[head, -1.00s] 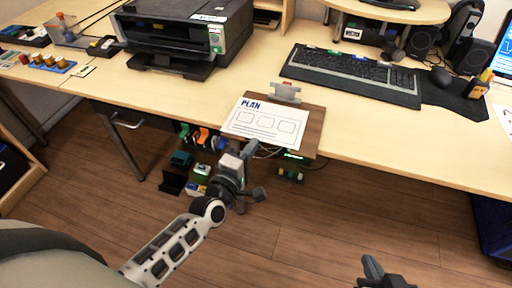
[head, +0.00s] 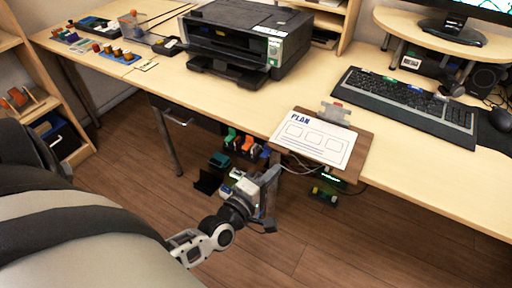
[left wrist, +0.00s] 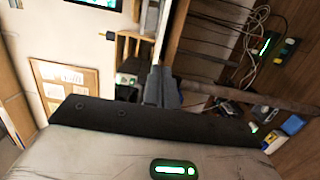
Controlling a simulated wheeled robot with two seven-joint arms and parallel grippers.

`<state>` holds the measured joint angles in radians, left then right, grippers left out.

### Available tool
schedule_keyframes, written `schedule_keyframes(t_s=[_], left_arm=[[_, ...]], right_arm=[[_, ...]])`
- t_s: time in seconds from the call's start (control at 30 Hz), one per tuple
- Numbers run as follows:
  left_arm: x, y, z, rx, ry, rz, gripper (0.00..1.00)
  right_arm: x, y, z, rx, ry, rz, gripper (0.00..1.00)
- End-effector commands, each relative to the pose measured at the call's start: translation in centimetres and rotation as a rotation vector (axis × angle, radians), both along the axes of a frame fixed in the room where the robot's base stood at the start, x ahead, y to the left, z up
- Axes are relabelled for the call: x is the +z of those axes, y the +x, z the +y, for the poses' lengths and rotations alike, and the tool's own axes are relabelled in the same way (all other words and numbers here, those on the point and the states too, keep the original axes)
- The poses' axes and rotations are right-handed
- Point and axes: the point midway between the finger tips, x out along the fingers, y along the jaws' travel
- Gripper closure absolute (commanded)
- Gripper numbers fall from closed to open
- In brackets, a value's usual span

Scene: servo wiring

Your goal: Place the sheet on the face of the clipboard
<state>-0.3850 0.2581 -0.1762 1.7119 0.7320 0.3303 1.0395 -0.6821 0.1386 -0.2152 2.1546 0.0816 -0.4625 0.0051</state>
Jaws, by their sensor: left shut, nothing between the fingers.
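The white sheet (head: 316,139) marked PLAN lies on the brown clipboard (head: 358,150) at the desk's front edge in the head view. The sheet covers most of the board and sits a little toward its left side, with brown board showing on the right. The clipboard's metal clip (head: 336,112) stands at the far edge, beyond the sheet. My left gripper (head: 273,200) is below the desk edge, to the lower left of the clipboard and apart from it. It is shut and empty. My right gripper is outside both current views.
A black printer (head: 245,42) stands behind the clipboard to the left, and a keyboard (head: 405,104) lies to its right. The wooden desk (head: 205,98) is clear left of the clipboard. Bins and cables are under the desk, near my left gripper.

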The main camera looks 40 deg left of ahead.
Motion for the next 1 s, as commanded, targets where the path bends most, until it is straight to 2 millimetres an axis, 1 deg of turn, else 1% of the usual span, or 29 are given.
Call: schedule_keyframes(t_s=[0.03, 0.1, 0.2, 0.3, 0.43, 0.67, 0.7, 0.77, 0.8, 0.87, 0.97, 1.0], left_arm=[[-0.1, -1.3, 0.1, -0.001, 0.0, 0.003, 1.0], [-0.1, -2.7, 0.1, -0.001, 0.0, 0.002, 1.0], [-0.1, -4.2, 0.2, -0.001, 0.001, 0.001, 1.0], [0.0, -5.2, 0.2, 0.0, 0.0, 0.001, 1.0], [0.1, -5.8, 0.3, 0.0, 0.0, -0.002, 1.0], [0.1, -5.9, 0.3, 0.0, 0.0, -0.002, 1.0], [0.1, -5.9, 0.3, 0.0, 0.001, -0.002, 0.94], [0.1, -5.9, 0.0, -0.008, 0.016, 0.003, 0.78], [0.0, -6.0, -0.5, -0.025, 0.051, 0.014, 0.73], [-0.1, -6.2, -2.0, -0.074, 0.156, 0.038, 0.73], [-0.4, -7.0, -5.5, -0.209, 0.459, 0.095, 0.73], [-0.7, -7.5, -6.8, -0.272, 0.605, 0.116, 0.73]], right_arm=[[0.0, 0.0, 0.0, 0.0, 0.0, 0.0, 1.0], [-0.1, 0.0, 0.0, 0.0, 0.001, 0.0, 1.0], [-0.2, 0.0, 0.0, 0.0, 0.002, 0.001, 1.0], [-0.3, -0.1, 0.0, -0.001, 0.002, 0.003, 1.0], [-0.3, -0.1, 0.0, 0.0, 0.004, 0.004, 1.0], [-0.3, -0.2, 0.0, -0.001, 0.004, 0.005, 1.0], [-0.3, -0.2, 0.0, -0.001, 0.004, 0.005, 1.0], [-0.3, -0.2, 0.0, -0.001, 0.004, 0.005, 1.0], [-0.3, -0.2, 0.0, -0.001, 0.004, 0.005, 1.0], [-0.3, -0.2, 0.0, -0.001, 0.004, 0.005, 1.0], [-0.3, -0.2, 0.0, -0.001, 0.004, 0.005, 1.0], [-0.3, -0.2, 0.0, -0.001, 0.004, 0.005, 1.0]])
